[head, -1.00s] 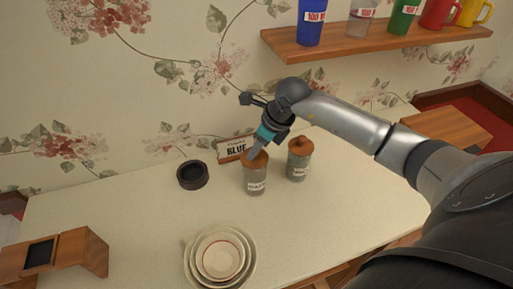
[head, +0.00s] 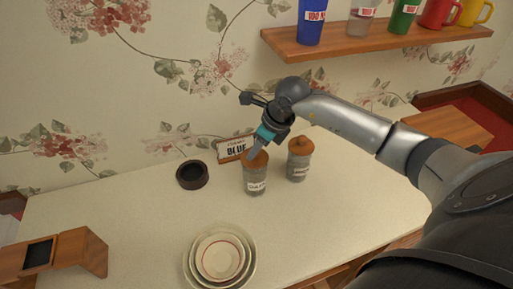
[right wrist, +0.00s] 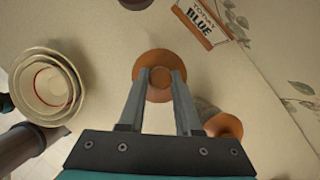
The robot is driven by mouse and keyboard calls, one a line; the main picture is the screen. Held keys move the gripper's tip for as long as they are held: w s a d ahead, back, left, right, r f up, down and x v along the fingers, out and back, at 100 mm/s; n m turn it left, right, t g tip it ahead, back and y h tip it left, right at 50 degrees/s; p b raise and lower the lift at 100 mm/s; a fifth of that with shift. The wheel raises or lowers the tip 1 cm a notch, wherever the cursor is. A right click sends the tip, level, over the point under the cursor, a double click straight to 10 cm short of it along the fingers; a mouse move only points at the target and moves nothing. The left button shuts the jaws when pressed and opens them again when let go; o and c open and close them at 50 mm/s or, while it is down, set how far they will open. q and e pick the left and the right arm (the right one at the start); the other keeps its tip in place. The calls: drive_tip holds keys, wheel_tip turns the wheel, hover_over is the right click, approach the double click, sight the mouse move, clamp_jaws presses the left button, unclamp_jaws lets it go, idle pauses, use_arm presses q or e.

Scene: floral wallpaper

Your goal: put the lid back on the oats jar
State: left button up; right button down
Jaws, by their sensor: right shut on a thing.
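The oats jar (head: 255,184) is a clear grey jar with a white label, upright on the counter. Its round orange-brown wooden lid (head: 259,160) is at the jar's mouth and looks level; whether it is fully seated I cannot tell. My right gripper (head: 252,153) comes down from above and is shut on the lid's knob. In the right wrist view, both fingers of the right gripper (right wrist: 160,76) close on the knob of the lid (right wrist: 160,58), which hides the jar below. My left gripper is not in view.
A second lidded jar (head: 298,168) stands close on the right. A dark round holder (head: 192,175) is at left, a "BLUE" sign (head: 232,150) behind. Stacked bowls (head: 219,260) are in front. A shelf (head: 380,42) with mugs hangs above. The counter's left middle is clear.

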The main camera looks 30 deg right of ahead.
drive_tip(key=shift+c, duration=0.2)
unclamp_jaws()
idle(0.4)
drive_tip(key=shift+r, duration=0.1)
drive_tip(key=shift+r+p, duration=2.35)
drive_tip(key=shift+r, duration=1.1)
clamp_jaws()
drive_tip(key=shift+f, duration=0.15)
